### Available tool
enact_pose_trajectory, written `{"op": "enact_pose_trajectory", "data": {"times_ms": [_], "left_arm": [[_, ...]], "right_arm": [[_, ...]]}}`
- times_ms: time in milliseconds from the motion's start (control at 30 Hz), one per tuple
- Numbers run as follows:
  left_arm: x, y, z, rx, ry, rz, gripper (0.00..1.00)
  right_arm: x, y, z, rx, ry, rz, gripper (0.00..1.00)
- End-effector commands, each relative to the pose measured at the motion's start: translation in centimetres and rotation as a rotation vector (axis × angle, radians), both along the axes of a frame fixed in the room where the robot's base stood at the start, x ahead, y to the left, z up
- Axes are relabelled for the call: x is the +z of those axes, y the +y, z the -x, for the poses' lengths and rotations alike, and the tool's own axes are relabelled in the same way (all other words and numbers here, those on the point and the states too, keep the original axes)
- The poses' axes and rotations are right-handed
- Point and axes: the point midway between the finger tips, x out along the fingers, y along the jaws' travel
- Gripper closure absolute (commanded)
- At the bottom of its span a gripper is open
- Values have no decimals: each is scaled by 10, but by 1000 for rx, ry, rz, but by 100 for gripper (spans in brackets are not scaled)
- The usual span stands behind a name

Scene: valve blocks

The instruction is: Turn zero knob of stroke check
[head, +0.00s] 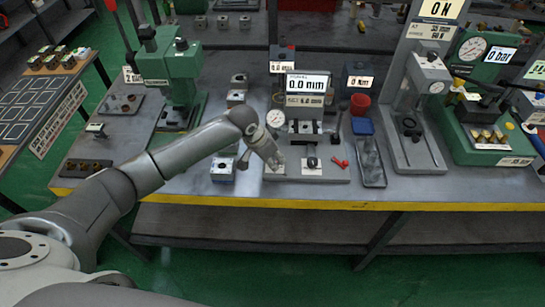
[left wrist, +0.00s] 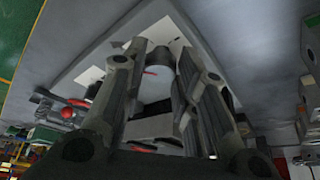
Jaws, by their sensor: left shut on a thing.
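The stroke check (head: 335,177) is a grey plate fixture at the front middle of the bench, with a round dial gauge (head: 275,118) and a display (head: 306,84) reading 0.0 mm. My left gripper (head: 277,160) reaches down over its front left white plate and hides what stands there. In the left wrist view, the fingers (left wrist: 156,98) are shut on a round pale-topped knob with a red mark, which I take as the zero knob (left wrist: 154,86). A second, black knob (head: 312,162) stands on the front right white plate, apart from the gripper. My right gripper is not in view.
A red lever-like part (head: 340,163) lies right of the black knob. A small block (head: 222,169) sits left of the gripper. The yellow bench edge (head: 300,204) runs in front.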

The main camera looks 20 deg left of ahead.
Motion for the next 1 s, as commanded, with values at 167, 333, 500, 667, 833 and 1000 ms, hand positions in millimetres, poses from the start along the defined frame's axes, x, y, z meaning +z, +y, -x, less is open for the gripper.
{"op": "enact_pose_trajectory", "data": {"times_ms": [167, 333, 500, 667, 833, 1000], "left_arm": [[0, 0, 0, -1, -1, 0, 55], [0, 0, 0, -1, -1, 0, 51], [1, 0, 0, -1, -1, 0, 51], [13, 3, 4, -2, -2, 0, 51], [44, 11, 14, -2, -4, -1, 51], [77, 18, 26, -2, -4, 0, 51]], "right_arm": [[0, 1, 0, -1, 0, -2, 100], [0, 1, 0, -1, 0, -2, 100], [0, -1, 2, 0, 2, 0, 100], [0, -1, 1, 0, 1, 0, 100], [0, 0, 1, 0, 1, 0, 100], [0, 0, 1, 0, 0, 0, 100]]}}
